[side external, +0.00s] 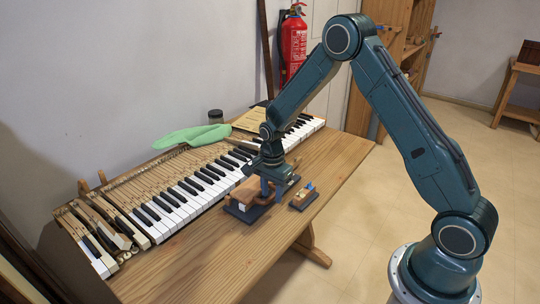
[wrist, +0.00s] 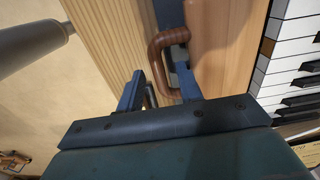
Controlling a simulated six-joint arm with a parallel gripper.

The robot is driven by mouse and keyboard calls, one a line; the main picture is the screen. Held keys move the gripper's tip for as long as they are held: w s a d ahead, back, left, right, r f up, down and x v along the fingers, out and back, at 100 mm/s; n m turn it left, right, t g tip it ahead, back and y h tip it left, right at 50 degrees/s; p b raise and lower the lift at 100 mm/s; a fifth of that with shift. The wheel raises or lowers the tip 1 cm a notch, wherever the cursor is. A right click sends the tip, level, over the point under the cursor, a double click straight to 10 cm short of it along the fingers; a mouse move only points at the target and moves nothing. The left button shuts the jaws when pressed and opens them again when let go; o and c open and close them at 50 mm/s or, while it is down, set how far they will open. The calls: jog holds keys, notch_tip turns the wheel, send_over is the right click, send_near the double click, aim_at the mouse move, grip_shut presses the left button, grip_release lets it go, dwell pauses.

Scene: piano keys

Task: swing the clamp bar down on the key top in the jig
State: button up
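The jig (side external: 240,212) is a dark base on the bench in the side external view, with a brown wooden part (side external: 250,190) on it. My gripper (side external: 268,190) points down at the jig's right side and hides part of it. In the wrist view my gripper (wrist: 160,72) has its two blue fingers apart. A brown, rounded U-shaped handle (wrist: 154,52), seemingly the clamp bar's, lies between the fingertips. I see a gap beside it, though whether one finger touches it is unclear. The key top in the jig cannot be made out.
A small wooden block on a dark base (side external: 303,197) stands right of the jig. The piano keyboard (side external: 190,197) runs along the bench behind it. A green cloth (side external: 192,136) and a dark jar (side external: 215,116) lie further back. The bench front (side external: 200,270) is clear.

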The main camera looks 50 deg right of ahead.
jog(key=shift+r, duration=0.1)
jog(key=shift+r, duration=2.9)
jog(key=shift+s+a+r+n, duration=0.15)
jog(key=shift+r+n, duration=0.15)
jog(key=shift+r, duration=0.35)
jog(key=s+a+r+n+t, duration=0.1)
jog(key=s+a+r+n, duration=0.1)
jog(key=s+r+n, duration=0.35)
jog(key=s+a+r+n+t, duration=0.25)
jog(key=s+r, duration=0.35)
jog(key=r, duration=0.5)
jog(key=s+a+r+n+t, duration=0.1)
jog(key=s+n, duration=0.3)
jog(key=s, duration=0.4)
jog(key=s+a+r+n+t, duration=0.1)
jog(key=s+r+n, duration=0.2)
jog(key=s+n, duration=0.2)
jog(key=shift+s+r, duration=0.4)
jog(key=shift+s, duration=0.95)
